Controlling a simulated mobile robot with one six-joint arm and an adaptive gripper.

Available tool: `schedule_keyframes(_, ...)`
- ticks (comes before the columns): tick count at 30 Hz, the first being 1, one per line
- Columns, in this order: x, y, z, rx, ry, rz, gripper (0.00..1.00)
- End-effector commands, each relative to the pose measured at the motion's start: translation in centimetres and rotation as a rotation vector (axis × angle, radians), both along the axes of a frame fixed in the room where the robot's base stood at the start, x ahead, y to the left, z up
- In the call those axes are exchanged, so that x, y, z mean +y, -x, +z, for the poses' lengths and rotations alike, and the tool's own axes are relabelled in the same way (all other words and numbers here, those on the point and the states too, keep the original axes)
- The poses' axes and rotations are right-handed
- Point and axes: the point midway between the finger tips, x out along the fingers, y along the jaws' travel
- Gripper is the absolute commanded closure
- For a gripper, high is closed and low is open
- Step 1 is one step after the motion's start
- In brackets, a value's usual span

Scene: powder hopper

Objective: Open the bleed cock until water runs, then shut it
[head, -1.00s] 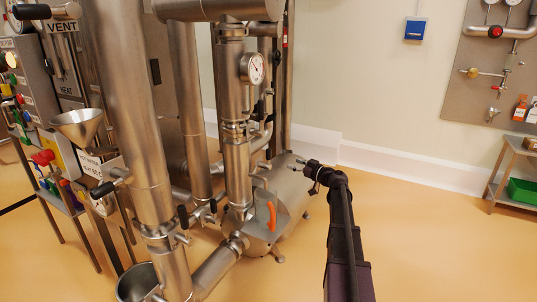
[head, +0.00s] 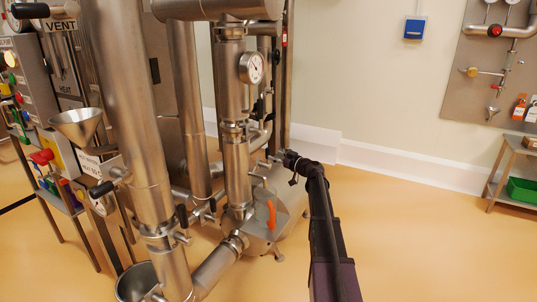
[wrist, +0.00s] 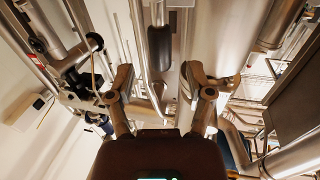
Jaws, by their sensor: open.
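My gripper (head: 281,157) reaches over the steel drum at the machine's foot, beside the upright pipes. In the wrist view my gripper (wrist: 158,78) has its two fingers spread wide, with nothing held. A slim bent steel tube (wrist: 156,98) shows between and beyond the fingers; I cannot tell its distance. I cannot tell surely which fitting is the bleed cock. A small red-handled cock (head: 497,87) above a little funnel (head: 493,110) sits on the right wall panel, far from my gripper. An orange lever (head: 271,213) stands on the drum's near end. No running water shows.
Thick steel pipes (head: 130,110) and a dial gauge (head: 251,67) crowd the left of my gripper. A funnel (head: 77,125) and control boxes stand farther left. A bench with a green bin (head: 521,190) is at right. The floor between is clear.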

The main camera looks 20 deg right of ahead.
Motion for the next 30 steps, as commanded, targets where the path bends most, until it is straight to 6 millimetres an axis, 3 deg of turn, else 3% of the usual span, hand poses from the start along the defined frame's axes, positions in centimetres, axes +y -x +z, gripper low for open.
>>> schedule_keyframes(9,1.6,-3.5,0.0,0.000,0.000,0.001,0.32)
schedule_keyframes(23,2.0,-4.0,0.0,0.000,0.000,0.001,0.32)
schedule_keyframes(26,2.0,-4.0,0.0,0.000,0.000,0.001,0.56)
schedule_keyframes(30,2.0,-4.0,0.0,0.000,0.000,0.001,0.98)
